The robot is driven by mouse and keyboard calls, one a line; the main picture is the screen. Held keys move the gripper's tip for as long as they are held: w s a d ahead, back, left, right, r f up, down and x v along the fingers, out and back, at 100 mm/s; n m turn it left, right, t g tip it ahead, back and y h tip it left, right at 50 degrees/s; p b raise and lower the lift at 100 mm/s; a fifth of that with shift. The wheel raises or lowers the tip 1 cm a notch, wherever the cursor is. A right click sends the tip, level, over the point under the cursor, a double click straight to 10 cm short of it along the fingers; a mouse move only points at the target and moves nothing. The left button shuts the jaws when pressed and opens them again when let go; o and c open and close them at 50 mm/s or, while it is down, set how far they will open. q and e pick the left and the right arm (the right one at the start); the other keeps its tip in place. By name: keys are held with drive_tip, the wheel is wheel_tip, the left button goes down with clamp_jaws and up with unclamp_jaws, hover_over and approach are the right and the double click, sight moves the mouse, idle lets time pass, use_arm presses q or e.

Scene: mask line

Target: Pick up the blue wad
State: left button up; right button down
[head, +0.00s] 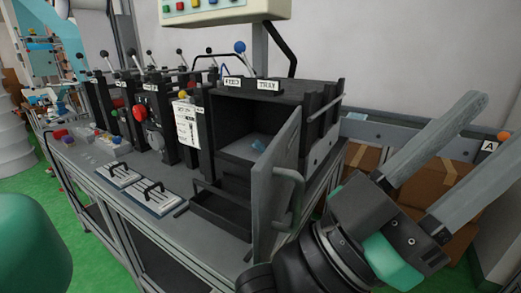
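The compartment's grey door (278,180) stands swung open with a bar handle, between the opening and my arm. My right gripper (497,135) is in the right foreground, its two long grey fingers spread apart and empty, pointing up and right. It is well away from the wad. My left gripper is not in view.
A black shallow tray (222,212) sits below the opening. Two flat plates with black handles (150,197) lie on the bench to the left. Levers and machine blocks line the bench's back. Cardboard boxes (418,190) stand behind my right gripper.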

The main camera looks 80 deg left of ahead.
idle(0.3)
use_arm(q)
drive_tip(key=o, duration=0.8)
